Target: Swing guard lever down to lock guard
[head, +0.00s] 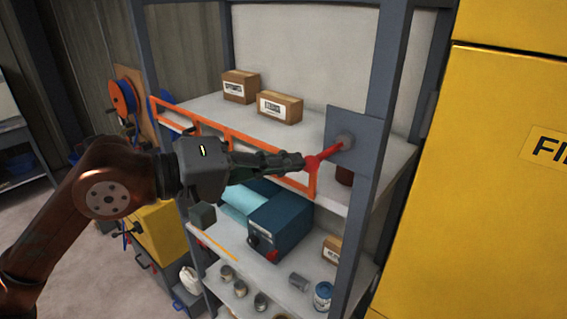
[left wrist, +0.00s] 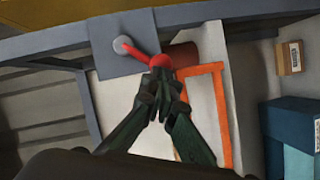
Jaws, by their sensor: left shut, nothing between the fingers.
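The guard lever (head: 329,155) is red with a ball knob and sits on a round grey pivot on a grey plate (head: 370,127) fixed to the shelf's right post. In the head view it points left and slightly down from the pivot. The orange guard frame (head: 237,142) runs along the front of the upper shelf. My left gripper (head: 303,163) is shut and empty, its fingertips at the red knob. In the left wrist view the fingertips (left wrist: 158,70) overlap the knob (left wrist: 160,62); I cannot tell whether they touch. My right gripper is not in view.
Cardboard boxes (head: 280,107) stand on the upper shelf. A blue case (head: 279,226) and several small cans and jars sit on lower shelves. A dark red cylinder (left wrist: 183,54) is behind the guard near the lever. A yellow cabinet (head: 490,180) stands at the right.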

